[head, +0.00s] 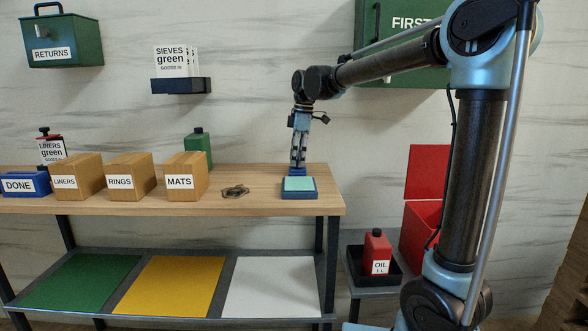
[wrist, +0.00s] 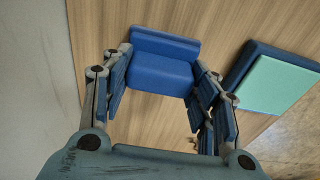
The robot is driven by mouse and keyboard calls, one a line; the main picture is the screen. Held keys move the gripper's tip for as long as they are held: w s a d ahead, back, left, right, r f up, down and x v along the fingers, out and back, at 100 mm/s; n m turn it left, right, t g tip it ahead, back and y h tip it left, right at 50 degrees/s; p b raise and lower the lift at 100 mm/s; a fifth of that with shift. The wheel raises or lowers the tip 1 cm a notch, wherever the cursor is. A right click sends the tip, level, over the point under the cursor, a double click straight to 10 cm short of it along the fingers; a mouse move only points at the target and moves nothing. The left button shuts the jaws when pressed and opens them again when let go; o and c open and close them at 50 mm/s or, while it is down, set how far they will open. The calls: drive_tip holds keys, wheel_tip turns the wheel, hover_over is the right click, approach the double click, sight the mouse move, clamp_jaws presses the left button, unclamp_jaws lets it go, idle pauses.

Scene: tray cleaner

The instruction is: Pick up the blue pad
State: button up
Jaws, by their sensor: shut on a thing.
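The blue pad (wrist: 160,75) is a plain blue block with a raised band along its far side. In the wrist view it sits between the fingers of my gripper (wrist: 150,82), which are shut on its two sides. In the head view my gripper (head: 298,165) points down over the back of the wooden table, behind a blue tray with a teal top.
The blue tray (head: 299,195) lies close by; it also shows in the wrist view (wrist: 240,70). A small dark metal piece (head: 235,191) lies to its left. Boxes labelled MATS (head: 187,168), RINGS (head: 131,170) and LINERS (head: 76,170) stand further left.

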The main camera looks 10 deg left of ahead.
sight(298, 155)
wheel_tip(298, 155, up, 10)
drive_tip(key=shift+r, duration=0.1)
idle(0.6)
drive_tip(key=shift+o, duration=1.1)
drive_tip(key=shift+c, duration=0.5)
